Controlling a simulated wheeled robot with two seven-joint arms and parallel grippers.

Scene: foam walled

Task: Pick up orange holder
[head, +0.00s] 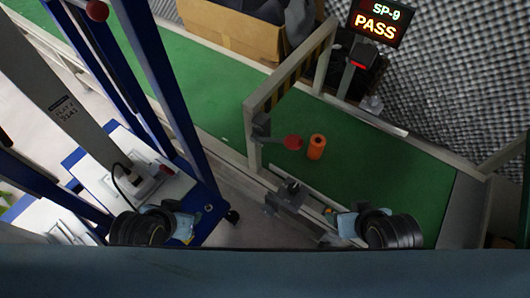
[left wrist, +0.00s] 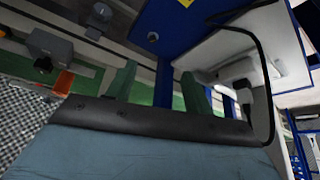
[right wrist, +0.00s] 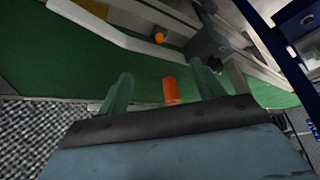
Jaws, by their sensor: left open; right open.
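The orange holder (head: 316,147), a small upright cylinder with a dark opening on top, stands on the green conveyor belt (head: 375,185) beside a red round paddle. In the right wrist view the orange holder (right wrist: 171,90) shows beyond and between the spread green fingers of my right gripper (right wrist: 162,90), apart from them. My right gripper is open and empty. My left gripper (left wrist: 158,88) is open and empty, facing a blue frame and white panel. An orange piece (left wrist: 63,82) at the left of the left wrist view may be the holder; I cannot tell.
A gate (head: 290,85) with a striped bar spans the belt behind the holder. A lit PASS sign (head: 377,24) stands at the back right. A cardboard box (head: 235,28) is at the back. Blue racks (head: 165,90) stand left. A grey bracket (head: 288,196) sits on the near rail.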

